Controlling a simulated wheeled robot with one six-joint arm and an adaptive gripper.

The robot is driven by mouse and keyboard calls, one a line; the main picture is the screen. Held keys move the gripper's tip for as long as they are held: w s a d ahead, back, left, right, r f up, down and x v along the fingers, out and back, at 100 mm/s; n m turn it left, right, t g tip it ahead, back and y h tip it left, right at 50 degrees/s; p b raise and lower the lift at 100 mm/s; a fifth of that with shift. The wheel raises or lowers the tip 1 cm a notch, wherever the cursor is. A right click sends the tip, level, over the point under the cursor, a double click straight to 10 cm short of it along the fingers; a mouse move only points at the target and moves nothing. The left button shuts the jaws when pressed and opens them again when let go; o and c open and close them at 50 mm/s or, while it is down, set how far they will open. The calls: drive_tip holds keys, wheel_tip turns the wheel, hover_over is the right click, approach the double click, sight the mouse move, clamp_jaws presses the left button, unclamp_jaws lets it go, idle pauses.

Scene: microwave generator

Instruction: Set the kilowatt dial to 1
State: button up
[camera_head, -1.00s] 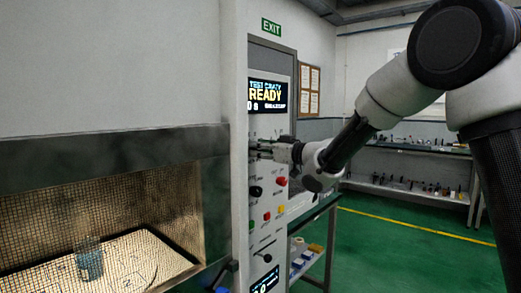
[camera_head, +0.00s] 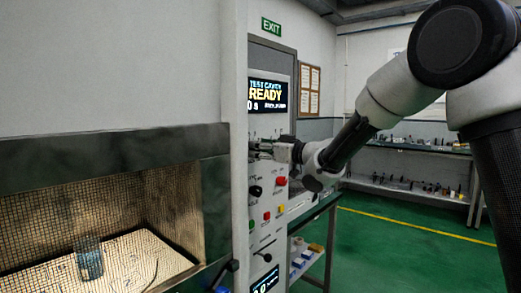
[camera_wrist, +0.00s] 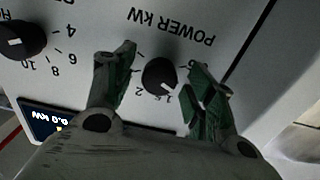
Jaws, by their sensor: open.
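The kilowatt dial (camera_wrist: 159,76) is a round black knob with a white pointer, under the upside-down label POWER KW in the wrist view. Its pointer aims down and slightly right in the picture, towards small numbers that are partly hard to read; a 2 shows at lower left. My gripper (camera_wrist: 162,64) is open, with one green-grey finger on each side of the dial. Gaps show between the fingers and the knob. In the head view my gripper (camera_head: 264,148) is at the upper part of the control panel (camera_head: 266,180), and the dial is hidden there.
Another black knob (camera_wrist: 22,40) is left of the dial, above a small display (camera_wrist: 52,119) reading 0.0 kW. Below my gripper in the head view are a black knob (camera_head: 255,191) and red button (camera_head: 281,182). The cavity at left holds a beaker (camera_head: 89,259).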

drive_tip(key=v, duration=1.2)
drive_tip(key=w+d+f+m+h, duration=0.2)
drive_tip(key=d+f+m+h, duration=0.1)
drive_tip(key=d+f+h, duration=0.65)
drive_tip(key=s+d+f+m+g+h, duration=0.1)
drive_tip(key=s+d+f+g+h, duration=0.1)
drive_tip(key=s+d+f, duration=0.3)
drive_tip(key=s+d+f+m+g+h, duration=0.1)
drive_tip(key=s+d+f+h, duration=0.15)
drive_tip(key=d, duration=0.35)
drive_tip(key=s+d+r+m+g, duration=0.1)
drive_tip(key=s+d, duration=0.2)
drive_tip(key=s, duration=0.6)
drive_tip(key=s+d+r+m+g, duration=0.1)
drive_tip(key=s+d+m, duration=0.1)
drive_tip(key=s, duration=0.7)
drive_tip(key=s+d+r+m+g, duration=0.1)
drive_tip(key=s+d, duration=0.3)
drive_tip(key=s, duration=0.5)
drive_tip(key=shift+s+d+r+m+g, duration=0.4)
drive_tip(key=shift+r+m, duration=0.2)
drive_tip(key=shift+m, duration=0.1)
